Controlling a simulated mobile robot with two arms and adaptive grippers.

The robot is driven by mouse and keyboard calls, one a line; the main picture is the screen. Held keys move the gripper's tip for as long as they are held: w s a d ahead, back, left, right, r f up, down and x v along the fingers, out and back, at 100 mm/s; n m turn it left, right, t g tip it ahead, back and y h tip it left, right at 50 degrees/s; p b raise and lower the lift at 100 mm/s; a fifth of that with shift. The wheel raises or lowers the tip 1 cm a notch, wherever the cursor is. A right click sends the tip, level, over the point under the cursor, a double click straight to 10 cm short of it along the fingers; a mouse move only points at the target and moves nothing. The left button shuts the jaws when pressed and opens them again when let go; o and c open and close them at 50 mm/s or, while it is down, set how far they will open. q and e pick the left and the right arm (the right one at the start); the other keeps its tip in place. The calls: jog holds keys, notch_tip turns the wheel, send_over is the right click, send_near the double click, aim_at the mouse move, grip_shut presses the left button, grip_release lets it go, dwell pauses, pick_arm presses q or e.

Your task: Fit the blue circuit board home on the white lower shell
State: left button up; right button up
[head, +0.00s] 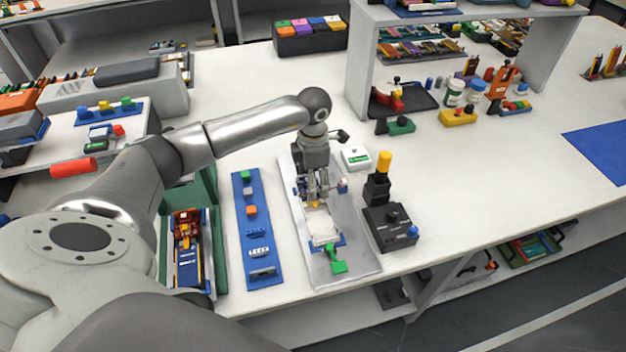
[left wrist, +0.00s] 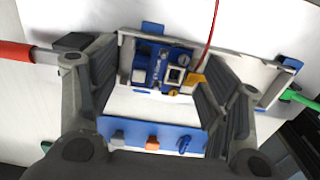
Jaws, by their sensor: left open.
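My left gripper (head: 313,198) is open and points down over the white lower shell (head: 322,226), which lies in a fixture on a pale base plate (head: 348,262). In the left wrist view the blue circuit board (left wrist: 146,50) lies between the spread fingers of my gripper (left wrist: 160,90), at one end of the shell. Gaps show between the board and the fingers. The board carries pale and dark parts, a yellow tab (left wrist: 196,79) and a red wire rising from it. I cannot tell whether it sits fully down. My right gripper is not in view.
A green clamp handle (head: 337,267) is at the fixture's near end. A blue strip (head: 241,212) with small parts lies left, beside a green tray (head: 164,240). A black box with a yellow-topped post (head: 390,228) stands right. The table's front edge is close.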

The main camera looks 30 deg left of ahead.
pick_arm(q)
notch_tip(320, 180, up, 11)
jog(key=shift+r, duration=0.2)
jog(key=shift+s+f, duration=0.1)
jog(key=shift+f, duration=0.05)
dwell(0.7)
